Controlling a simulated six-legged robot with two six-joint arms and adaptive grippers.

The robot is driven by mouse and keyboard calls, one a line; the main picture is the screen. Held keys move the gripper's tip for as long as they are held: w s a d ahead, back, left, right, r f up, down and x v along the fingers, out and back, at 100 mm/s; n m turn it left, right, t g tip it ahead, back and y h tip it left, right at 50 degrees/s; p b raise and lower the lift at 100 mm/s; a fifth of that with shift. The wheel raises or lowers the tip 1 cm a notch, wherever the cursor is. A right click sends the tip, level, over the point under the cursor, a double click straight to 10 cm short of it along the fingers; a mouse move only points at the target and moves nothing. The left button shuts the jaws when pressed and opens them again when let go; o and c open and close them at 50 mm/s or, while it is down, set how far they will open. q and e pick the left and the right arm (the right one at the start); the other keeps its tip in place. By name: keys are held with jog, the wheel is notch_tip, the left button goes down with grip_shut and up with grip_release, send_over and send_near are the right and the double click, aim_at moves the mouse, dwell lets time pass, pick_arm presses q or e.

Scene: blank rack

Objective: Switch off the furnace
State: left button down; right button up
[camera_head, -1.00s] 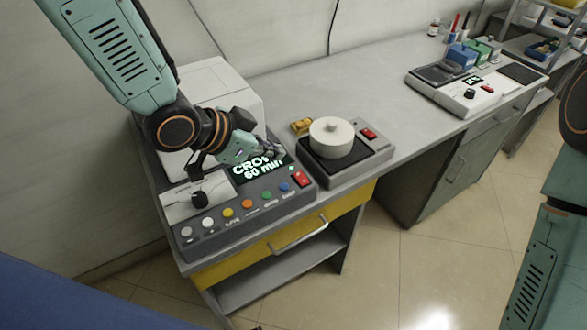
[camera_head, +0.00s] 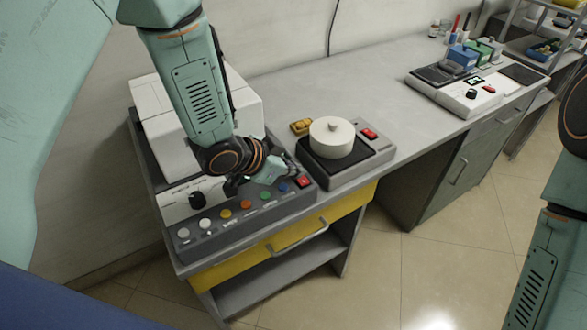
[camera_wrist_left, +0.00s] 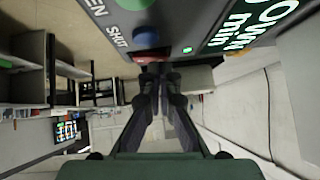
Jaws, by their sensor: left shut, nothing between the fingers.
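The furnace (camera_head: 230,210), a white box with a dark sloped front panel, stands at the left end of the bench. A row of coloured buttons runs along the panel, ending in a blue button (camera_head: 283,187) and a red switch (camera_head: 304,181). My left gripper (camera_head: 285,170) is shut and empty, just left of the red switch. In the left wrist view the fingertips (camera_wrist_left: 157,66) overlap the red switch (camera_wrist_left: 147,58), under the blue button (camera_wrist_left: 146,37); I cannot tell if they touch it. My arm hides the display in the head view; the wrist view shows part of its text.
A grey hotplate (camera_head: 350,170) with a round white pot (camera_head: 332,138) and its own red switch (camera_head: 369,133) stands right of the furnace. A small yellow object (camera_head: 301,127) lies behind. Another instrument (camera_head: 478,92) stands farther right. The bench between is clear.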

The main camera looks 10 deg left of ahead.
pick_arm(q)
jog(key=shift+a+f, duration=0.1)
jog(key=shift+f, duration=0.1)
dwell(0.3)
jog(key=shift+s, duration=0.1)
jog(key=shift+s+d+r+p, duration=0.1)
jog(key=shift+s+d+p, duration=0.3)
jog(key=shift+s+d, duration=0.15)
jog(key=shift+d, duration=0.1)
jog(key=shift+w, duration=0.1)
